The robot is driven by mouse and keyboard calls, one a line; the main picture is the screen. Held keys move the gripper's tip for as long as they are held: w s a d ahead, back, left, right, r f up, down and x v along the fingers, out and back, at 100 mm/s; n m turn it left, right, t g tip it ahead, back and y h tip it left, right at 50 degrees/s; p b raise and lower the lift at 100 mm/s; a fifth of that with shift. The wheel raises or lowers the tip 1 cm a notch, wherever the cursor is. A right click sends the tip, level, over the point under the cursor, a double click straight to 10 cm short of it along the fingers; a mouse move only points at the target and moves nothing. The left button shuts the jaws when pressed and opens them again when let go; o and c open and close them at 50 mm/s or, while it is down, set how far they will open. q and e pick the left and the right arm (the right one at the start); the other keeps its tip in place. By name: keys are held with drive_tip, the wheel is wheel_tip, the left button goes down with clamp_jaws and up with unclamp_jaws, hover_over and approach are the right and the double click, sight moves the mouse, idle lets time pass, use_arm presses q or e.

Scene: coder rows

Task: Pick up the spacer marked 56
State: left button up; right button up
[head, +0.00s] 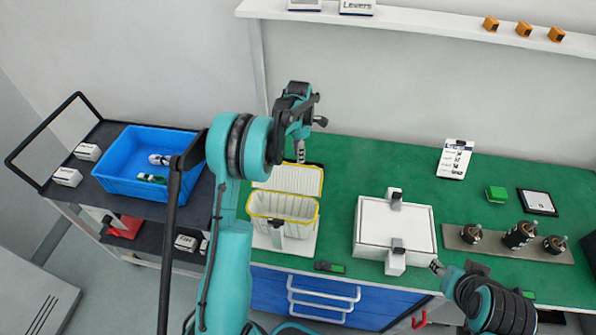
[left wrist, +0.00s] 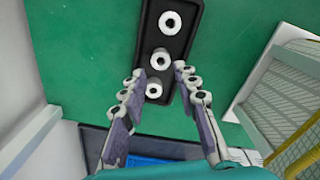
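In the left wrist view a black tray (left wrist: 178,45) lies on the green bench top with three white ring-shaped spacers in a row: a far one (left wrist: 170,22), a middle one (left wrist: 160,57) and a near one (left wrist: 155,90). No number can be read on any of them. My left gripper (left wrist: 159,72) is open above the tray, its fingers on either side of the row near the middle and near spacers. It holds nothing. In the head view the left gripper (head: 300,150) points down behind the yellow-rimmed bin, and the spacers are hidden. My right gripper (head: 437,267) is low at the right.
The yellow-rimmed bin (head: 252,207) stands close in front of the left gripper. A white box (head: 385,225) sits mid-bench. A plate (head: 555,255) with several dark knobs is at the right. A blue crate (head: 120,180) stands on the cart at the left.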

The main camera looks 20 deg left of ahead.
use_arm(q)
wheel_tip(320, 180, down, 6)
drive_tip(key=shift+f+b, duration=0.2)
drive_tip(key=shift+b, duration=0.6)
drive_tip(key=shift+s+r, duration=0.1)
drive_tip(key=shift+c, duration=1.2)
clamp_jaws()
